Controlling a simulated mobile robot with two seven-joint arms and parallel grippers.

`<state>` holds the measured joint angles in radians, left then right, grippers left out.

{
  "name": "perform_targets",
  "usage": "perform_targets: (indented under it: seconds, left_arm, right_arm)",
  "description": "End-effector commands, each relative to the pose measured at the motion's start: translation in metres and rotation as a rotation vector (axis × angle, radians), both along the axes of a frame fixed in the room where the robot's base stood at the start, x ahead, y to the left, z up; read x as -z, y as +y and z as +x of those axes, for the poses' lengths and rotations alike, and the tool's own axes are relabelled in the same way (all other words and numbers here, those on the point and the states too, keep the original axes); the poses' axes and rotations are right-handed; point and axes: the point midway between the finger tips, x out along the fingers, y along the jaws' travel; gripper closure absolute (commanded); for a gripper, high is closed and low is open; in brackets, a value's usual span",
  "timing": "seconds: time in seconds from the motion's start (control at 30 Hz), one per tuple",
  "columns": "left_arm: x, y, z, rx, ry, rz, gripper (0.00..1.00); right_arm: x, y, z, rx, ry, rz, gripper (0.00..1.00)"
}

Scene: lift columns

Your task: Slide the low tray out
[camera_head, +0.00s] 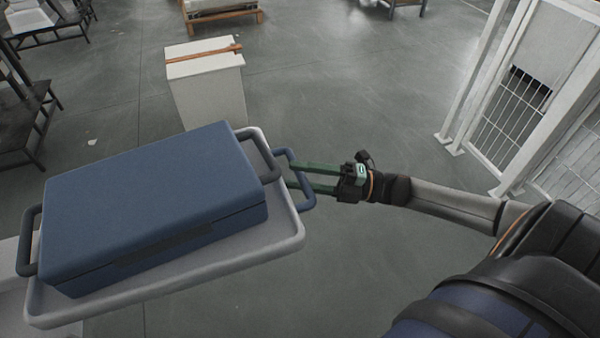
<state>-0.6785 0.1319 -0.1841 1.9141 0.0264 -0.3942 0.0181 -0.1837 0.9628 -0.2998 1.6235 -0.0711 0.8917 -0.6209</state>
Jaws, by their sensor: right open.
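The low tray (288,236) is light grey with a raised rim and a blue handle (307,202) at its right end. A large blue case (150,195) with dark handles at both ends lies on the tray and covers most of it. My right gripper (296,176) comes in from the right with its two green fingers open. The fingertips are at the blue tray handle and overlap it in the picture. I cannot tell whether they touch it. My left gripper is not in view.
A pale surface (12,300) shows at the lower left beside the tray. A white pedestal (208,90) with a brown strip on top stands behind. Dark benches are at the left, and a white barred frame (500,110) is at the right. The grey floor between is clear.

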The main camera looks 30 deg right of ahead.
Motion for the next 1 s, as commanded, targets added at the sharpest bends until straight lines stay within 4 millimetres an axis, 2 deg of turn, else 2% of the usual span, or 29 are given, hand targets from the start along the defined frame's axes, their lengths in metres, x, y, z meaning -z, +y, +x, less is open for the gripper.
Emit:
perform_targets:
  seconds: [0.33, 0.8, 1.0]
  left_arm:
    - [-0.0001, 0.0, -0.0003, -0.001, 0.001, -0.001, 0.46]
    - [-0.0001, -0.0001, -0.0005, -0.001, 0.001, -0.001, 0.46]
    - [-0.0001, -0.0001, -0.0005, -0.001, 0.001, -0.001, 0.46]
  right_arm:
    - [-0.0003, 0.0034, 0.0023, 0.0, 0.001, 0.0, 0.48]
    - [-0.0002, 0.003, 0.0022, 0.0, 0.001, -0.001, 1.0]
    - [-0.0001, 0.0029, 0.0021, 0.001, 0.001, -0.001, 1.0]
